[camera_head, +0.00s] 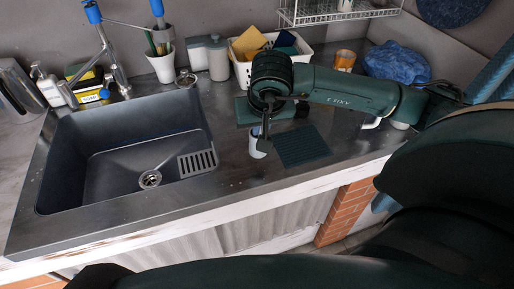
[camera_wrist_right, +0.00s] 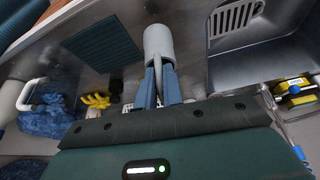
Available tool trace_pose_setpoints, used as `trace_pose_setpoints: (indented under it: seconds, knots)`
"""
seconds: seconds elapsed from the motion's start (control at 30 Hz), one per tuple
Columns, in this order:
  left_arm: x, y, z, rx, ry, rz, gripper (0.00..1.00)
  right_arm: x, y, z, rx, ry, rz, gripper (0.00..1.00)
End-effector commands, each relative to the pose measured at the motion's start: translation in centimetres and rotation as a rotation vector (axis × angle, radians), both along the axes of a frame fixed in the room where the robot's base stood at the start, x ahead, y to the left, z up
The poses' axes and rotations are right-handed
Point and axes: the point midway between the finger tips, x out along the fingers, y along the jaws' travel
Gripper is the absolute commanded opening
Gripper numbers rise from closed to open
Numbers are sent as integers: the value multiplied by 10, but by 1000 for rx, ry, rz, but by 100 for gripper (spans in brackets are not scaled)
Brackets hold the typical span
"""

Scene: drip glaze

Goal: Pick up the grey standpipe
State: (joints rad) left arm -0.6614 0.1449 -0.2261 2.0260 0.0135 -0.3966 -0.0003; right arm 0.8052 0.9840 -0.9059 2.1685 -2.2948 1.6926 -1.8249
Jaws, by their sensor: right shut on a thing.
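The grey standpipe (camera_wrist_right: 158,40) is a pale grey cylinder held between the two blue-grey fingers of my right gripper (camera_wrist_right: 159,84) in the wrist view. In the head view the standpipe (camera_head: 257,151) shows below my right gripper (camera_head: 262,136), over the counter between the sink and the dark ribbed mat. The gripper is shut on it and hides its upper part. I cannot tell whether its lower end touches the counter. My left gripper is not in view.
The dark sink (camera_head: 120,150) with a drain and a slotted grate lies left of the standpipe. The ribbed mat (camera_head: 302,146) lies to its right. A white basket (camera_head: 243,75) with sponges, a jar (camera_head: 217,58) and a blue cloth (camera_head: 397,62) stand behind. The front counter edge is clear.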

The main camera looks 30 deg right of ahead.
Motion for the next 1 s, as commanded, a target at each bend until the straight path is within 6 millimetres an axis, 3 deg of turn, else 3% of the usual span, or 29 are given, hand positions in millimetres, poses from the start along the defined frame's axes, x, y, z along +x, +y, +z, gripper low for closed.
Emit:
trace_pose_setpoints:
  seconds: [0.1,0.5,1.0]
  knots:
    - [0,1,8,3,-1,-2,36,0,0,13,-1,-2,0,0]
    - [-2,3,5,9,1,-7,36,0,0,38,0,-2,0,0]
    - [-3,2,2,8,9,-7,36,0,0,39,0,0,0,0]
